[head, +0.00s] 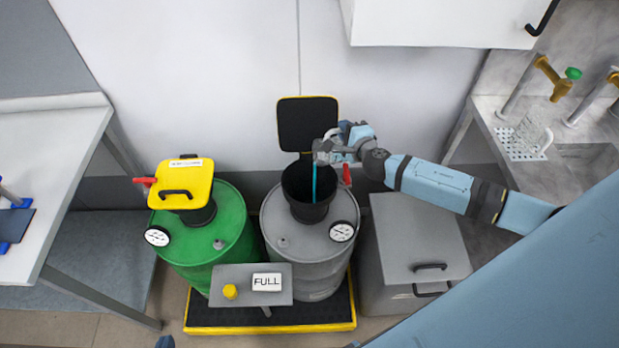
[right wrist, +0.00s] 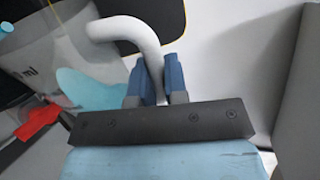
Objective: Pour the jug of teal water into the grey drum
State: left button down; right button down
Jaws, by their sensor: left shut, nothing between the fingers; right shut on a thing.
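The grey drum (head: 290,245) stands on the right of the pallet, with its black funnel (head: 309,212) open and its lid (head: 308,122) raised behind. My right gripper (head: 340,148) is above the funnel, shut on the handle of the clear jug (head: 322,152). In the right wrist view the jug (right wrist: 55,50) is tilted, its pale handle between the blue fingers (right wrist: 157,82), with teal water (right wrist: 92,88) inside. A teal stream (head: 314,182) falls into the funnel. Only a small blue tip of my left gripper (head: 165,342) shows at the bottom edge, shut and empty, away from the drums.
A green drum (head: 225,245) with a closed yellow lid (head: 183,182) stands beside the grey drum. A small stand (head: 222,280) in front bears a FULL sign (head: 267,281). A grey chest (head: 415,240) is to the right, with a sink counter (head: 565,185) beyond.

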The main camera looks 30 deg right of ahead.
jog(key=shift+a+p, duration=0.4)
jog(key=shift+p, duration=0.1)
